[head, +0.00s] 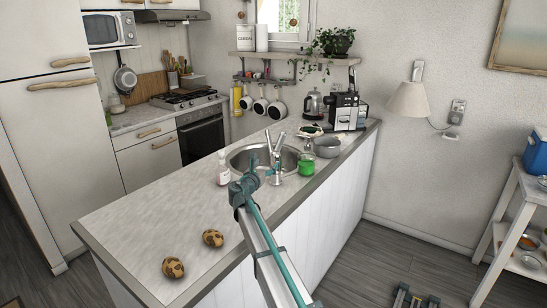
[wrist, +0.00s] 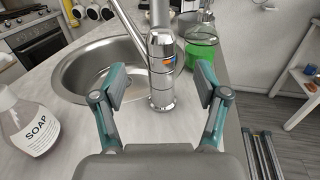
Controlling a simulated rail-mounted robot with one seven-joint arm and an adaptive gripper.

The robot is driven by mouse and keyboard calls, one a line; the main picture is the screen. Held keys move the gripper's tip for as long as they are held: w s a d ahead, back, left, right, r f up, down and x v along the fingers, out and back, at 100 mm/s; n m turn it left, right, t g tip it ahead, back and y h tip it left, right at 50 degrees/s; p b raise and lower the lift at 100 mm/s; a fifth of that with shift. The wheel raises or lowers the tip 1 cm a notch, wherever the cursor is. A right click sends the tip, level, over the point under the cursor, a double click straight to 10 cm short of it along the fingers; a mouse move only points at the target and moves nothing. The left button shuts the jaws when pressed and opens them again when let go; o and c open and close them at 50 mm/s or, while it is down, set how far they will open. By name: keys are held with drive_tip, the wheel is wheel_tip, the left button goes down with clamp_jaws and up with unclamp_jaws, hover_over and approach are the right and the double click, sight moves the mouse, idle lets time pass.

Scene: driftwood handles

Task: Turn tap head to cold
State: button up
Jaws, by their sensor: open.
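The chrome tap (head: 276,162) stands at the near edge of the round sink (head: 240,159), set in the island counter. In the wrist view the tap body (wrist: 161,75) is upright in the middle, with its spout reaching up and left over the sink. A small red and blue mark (wrist: 169,60) shows on the tap head; the top of its lever is cut off by the frame. My gripper (wrist: 161,84) is open, with one finger on each side of the tap in the picture and gaps between. I cannot tell how far the tap reaches between the fingers.
A soap bottle (wrist: 29,122) stands left of my gripper. A bottle of green liquid (wrist: 201,45) stands just behind the right finger. A metal bowl (head: 327,147) and a coffee machine (head: 347,110) are farther back. The counter's near part is mostly clear.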

sight(273, 157)
drive_tip(key=p+x, duration=0.2)
drive_tip(key=x, duration=0.7)
drive_tip(key=shift+w+r+p, duration=0.1)
drive_tip(key=shift+p, duration=0.2)
drive_tip(key=shift+w+d, duration=0.35)
drive_tip(key=shift+w, duration=0.15)
clamp_jaws()
